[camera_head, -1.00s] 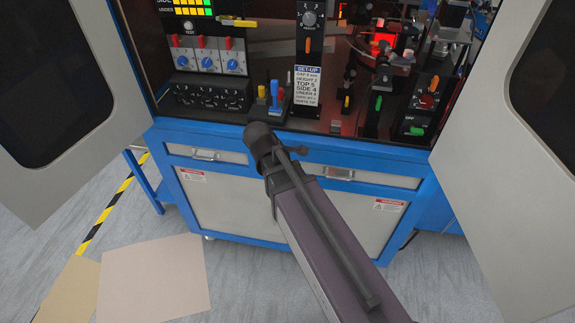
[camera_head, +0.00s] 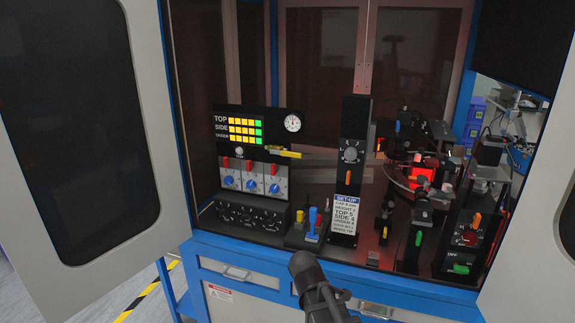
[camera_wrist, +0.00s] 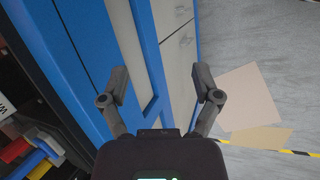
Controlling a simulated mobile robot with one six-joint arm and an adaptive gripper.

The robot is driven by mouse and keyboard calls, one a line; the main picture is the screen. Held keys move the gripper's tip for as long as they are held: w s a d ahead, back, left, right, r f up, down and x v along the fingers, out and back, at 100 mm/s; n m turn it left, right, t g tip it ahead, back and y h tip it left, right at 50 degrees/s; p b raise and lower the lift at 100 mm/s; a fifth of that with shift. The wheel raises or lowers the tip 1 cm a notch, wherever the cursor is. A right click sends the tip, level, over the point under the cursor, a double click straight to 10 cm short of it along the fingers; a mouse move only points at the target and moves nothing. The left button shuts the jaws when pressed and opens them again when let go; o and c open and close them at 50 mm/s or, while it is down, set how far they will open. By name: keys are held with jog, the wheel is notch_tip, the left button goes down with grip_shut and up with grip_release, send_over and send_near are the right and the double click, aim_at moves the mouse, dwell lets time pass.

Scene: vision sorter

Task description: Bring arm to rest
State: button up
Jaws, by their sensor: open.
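My gripper shows in the wrist view (camera_wrist: 160,88) with its two fingers spread wide apart and nothing between them. Beyond the fingers are the blue frame and pale front of the cabinet (camera_wrist: 174,20). In the head view my arm (camera_head: 318,290) reaches up from the bottom edge, its end in front of the cabinet's lower front. The fingers cannot be made out in the head view.
The sorter cabinet stands open, its left door (camera_head: 75,130) swung out to the left. Inside are a control panel (camera_head: 240,130), a set-up sign (camera_head: 344,215) and a red-lit station (camera_head: 422,174). Cardboard sheets (camera_wrist: 250,95) and yellow-black tape (camera_wrist: 290,151) lie on the floor.

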jog(key=s+d+f+m+g+y, duration=0.1)
jog(key=s+d+m+g+y, duration=0.1)
jog(key=s+d+m+y, duration=0.2)
jog(key=s+d+m, duration=0.1)
jog(key=s+m, duration=0.2)
jog(key=m, duration=0.4)
jog(key=shift+d+f+m+g, duration=0.3)
jog(key=shift+d+f+m, duration=0.05)
jog(key=shift+m, duration=0.05)
dwell(1.6)
